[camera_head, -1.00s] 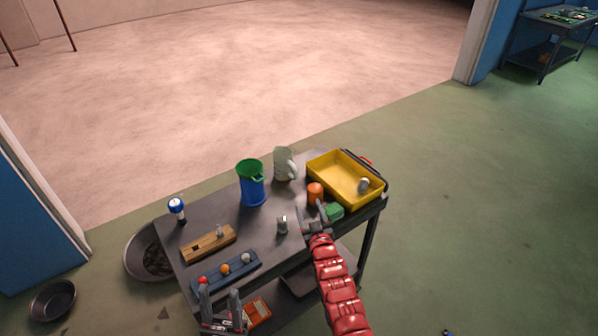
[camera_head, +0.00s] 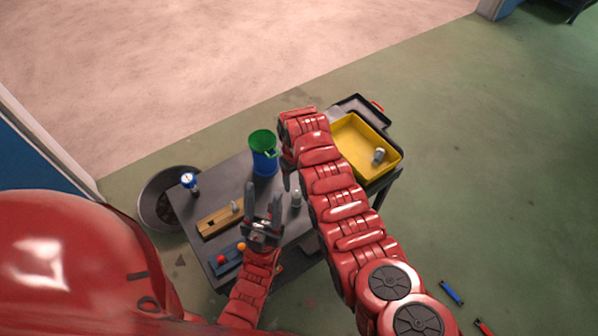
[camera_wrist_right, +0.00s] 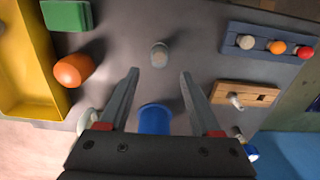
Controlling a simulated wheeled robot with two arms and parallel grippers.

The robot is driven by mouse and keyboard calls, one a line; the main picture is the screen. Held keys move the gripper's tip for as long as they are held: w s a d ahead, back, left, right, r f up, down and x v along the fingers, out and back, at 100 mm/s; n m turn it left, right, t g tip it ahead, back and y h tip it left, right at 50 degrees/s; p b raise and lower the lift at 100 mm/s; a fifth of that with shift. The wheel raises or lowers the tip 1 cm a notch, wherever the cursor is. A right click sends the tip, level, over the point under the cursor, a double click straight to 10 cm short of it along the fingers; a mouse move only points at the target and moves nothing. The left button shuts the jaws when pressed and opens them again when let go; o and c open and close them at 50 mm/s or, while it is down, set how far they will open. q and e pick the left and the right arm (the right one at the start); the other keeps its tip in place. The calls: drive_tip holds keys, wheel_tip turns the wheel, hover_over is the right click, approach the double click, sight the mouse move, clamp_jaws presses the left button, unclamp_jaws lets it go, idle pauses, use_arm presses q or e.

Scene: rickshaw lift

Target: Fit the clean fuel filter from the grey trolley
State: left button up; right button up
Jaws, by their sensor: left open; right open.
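The grey trolley (camera_head: 228,183) stands below me. A small grey cylinder (camera_head: 296,199) stands on its middle; it also shows in the right wrist view (camera_wrist_right: 159,55). Another small grey cylinder (camera_head: 379,156) is in the yellow tray (camera_head: 352,158). I cannot tell which is the clean filter. My right gripper (camera_wrist_right: 161,74) is open and empty, pointing down over the trolley, with the middle cylinder just beyond its fingertips. In the head view my right arm mostly hides this gripper. My left gripper (camera_head: 264,188) is open and empty above the trolley, beside the wooden block (camera_head: 220,220).
A blue jug with a green top (camera_head: 264,152) stands at the back, close to my right gripper. An orange cylinder (camera_wrist_right: 74,70) and green box (camera_wrist_right: 67,15) stand beside the tray. A blue rack (camera_wrist_right: 268,43) holds coloured balls. A dark pan (camera_head: 160,203) lies on the floor.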

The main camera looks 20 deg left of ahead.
sight(297, 194)
drive_tip(key=shift+f, duration=0.55)
wheel_tip(297, 194, down, 9)
drive_tip(key=b, duration=0.7)
drive_tip(key=shift+w+r, duration=0.1)
drive_tip(key=shift+w, duration=0.05)
drive_tip(key=shift+r, duration=0.1)
drive_tip(key=shift+c, duration=0.3)
clamp_jaws()
drive_tip(key=shift+r+p, duration=1.8)
drive_tip(key=shift+r, duration=0.65)
drive_tip(key=shift+r+p, duration=0.55)
drive_tip(key=shift+r, duration=0.5)
